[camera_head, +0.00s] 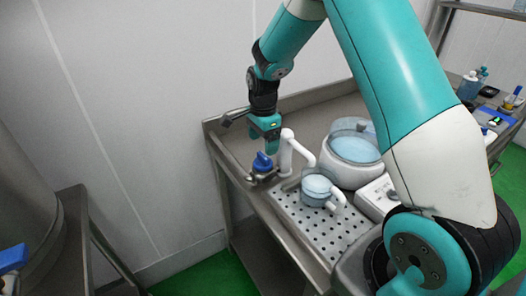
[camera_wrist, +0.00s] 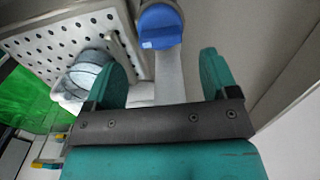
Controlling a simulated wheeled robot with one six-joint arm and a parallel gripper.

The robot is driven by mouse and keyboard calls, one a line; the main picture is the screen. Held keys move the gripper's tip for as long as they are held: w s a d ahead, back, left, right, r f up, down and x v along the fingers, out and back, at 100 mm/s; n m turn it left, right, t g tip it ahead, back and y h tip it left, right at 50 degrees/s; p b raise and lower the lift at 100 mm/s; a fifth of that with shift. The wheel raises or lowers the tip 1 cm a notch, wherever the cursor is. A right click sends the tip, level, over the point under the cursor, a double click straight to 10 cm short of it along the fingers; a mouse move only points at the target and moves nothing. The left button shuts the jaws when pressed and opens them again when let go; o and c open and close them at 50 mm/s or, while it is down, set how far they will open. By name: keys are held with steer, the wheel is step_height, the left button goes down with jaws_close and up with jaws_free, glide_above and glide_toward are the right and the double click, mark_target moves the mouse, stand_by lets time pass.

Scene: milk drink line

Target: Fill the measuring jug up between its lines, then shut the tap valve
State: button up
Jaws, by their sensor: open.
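The tap's blue valve handle (camera_head: 262,162) is at the foot of the white spout pipe (camera_head: 287,152), near the left edge of the steel table. The measuring jug (camera_head: 317,186) is see-through and bluish with a pale handle. It stands upright on the perforated drip tray (camera_head: 340,238), near the spout's end. Its lines and fill level cannot be made out. My gripper (camera_head: 268,143) is just above the valve handle. In the wrist view, my gripper (camera_wrist: 163,72) is open and empty, with the blue valve handle (camera_wrist: 160,27) beyond the fingertips and the jug (camera_wrist: 88,72) to the left.
A white round vessel (camera_head: 340,172) with a bluish top stands right of the spout. A white box (camera_head: 378,198) sits beside the tray. Bottles (camera_head: 468,86) stand on a far table at the right. The back of the steel table (camera_head: 318,113) is clear.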

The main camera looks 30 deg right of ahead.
mark_target(263, 155)
step_height(263, 155, down, 5)
steer(key=shift+f+p, duration=0.1)
steer(key=shift+p, duration=0.25)
steer(key=c, duration=0.9)
